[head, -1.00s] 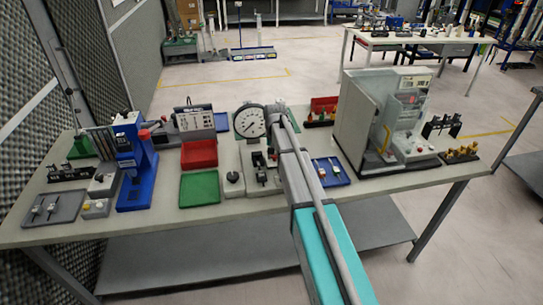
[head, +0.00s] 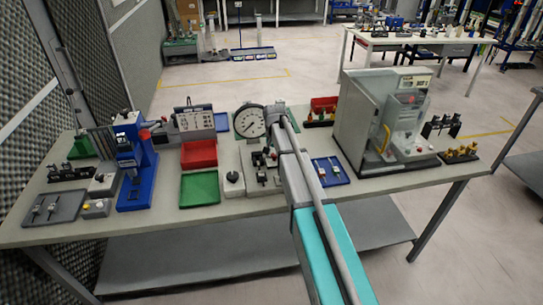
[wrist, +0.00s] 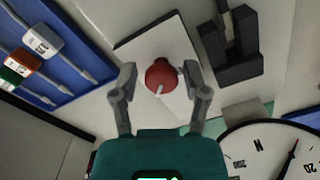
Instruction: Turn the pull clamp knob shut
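A round red knob (wrist: 161,76) with a pale pointer mark sits on a white plate (wrist: 143,48) in the wrist view. My gripper (wrist: 160,82) is open, with one finger on each side of the knob and a small gap showing on both sides. I cannot tell how far the fingertips are above the plate. In the head view my arm covers this spot, and neither the red knob nor the fingers can be made out.
A dark block with upright parts (wrist: 232,62) stands close by the plate. A dial gauge (head: 249,122) also shows in the wrist view (wrist: 272,152). A blue tray (head: 331,171) holds several small parts. A grey-walled machine (head: 360,120) stands right of my arm.

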